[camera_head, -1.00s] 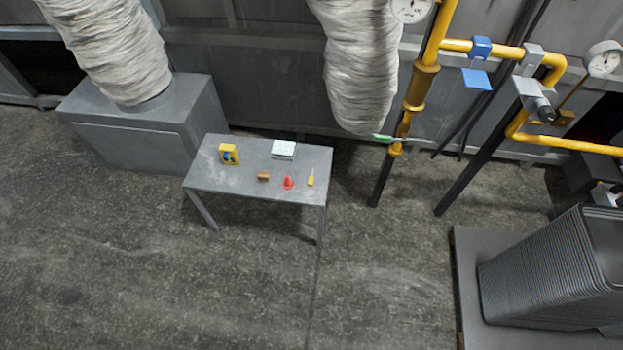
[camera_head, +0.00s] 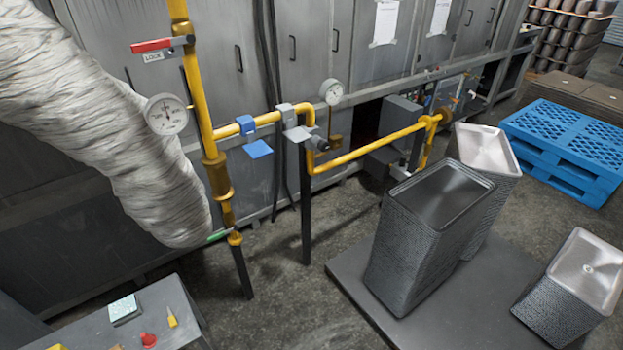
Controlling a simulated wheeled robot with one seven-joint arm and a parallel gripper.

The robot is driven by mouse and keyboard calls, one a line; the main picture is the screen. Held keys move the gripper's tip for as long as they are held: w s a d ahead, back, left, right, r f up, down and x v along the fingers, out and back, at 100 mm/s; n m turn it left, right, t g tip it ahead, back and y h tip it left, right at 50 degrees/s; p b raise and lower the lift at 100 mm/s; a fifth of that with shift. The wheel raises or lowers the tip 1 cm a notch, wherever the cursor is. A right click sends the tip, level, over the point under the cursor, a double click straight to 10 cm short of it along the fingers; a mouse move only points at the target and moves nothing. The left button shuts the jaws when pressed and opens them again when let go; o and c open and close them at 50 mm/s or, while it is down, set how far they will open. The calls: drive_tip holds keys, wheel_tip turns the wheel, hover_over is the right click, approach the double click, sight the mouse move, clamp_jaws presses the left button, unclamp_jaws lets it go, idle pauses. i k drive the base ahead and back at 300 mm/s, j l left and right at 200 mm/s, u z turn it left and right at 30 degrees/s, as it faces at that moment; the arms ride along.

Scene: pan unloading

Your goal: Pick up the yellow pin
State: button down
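The yellow pin (camera_head: 172,319) lies on the grey metal table (camera_head: 181,298) at the lower left of the head view. It is small, with a pointed tip toward the back. A red object (camera_head: 148,340) is just left of it, apart from it. A light box or pad (camera_head: 125,309) is further left and back. A yellow item (camera_head: 57,347) is cut by the bottom edge. My gripper is not in view.
Yellow pipes with gauges (camera_head: 205,130) and a large wrapped duct (camera_head: 120,130) stand behind the table. Stacks of pans (camera_head: 425,235) rest on a dark platform (camera_head: 350,285) at right. A blue pallet (camera_head: 560,150) is far right. Concrete floor lies open between table and platform.

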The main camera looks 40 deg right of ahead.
sight(173, 321)
drive_tip(key=i+u, duration=0.4)
drive_tip(key=i, duration=0.15)
drive_tip(key=i+u, duration=0.35)
drive_tip(key=i, duration=0.2)
drive_tip(key=i+l+u, duration=0.4)
drive_tip(key=i+j, duration=0.1)
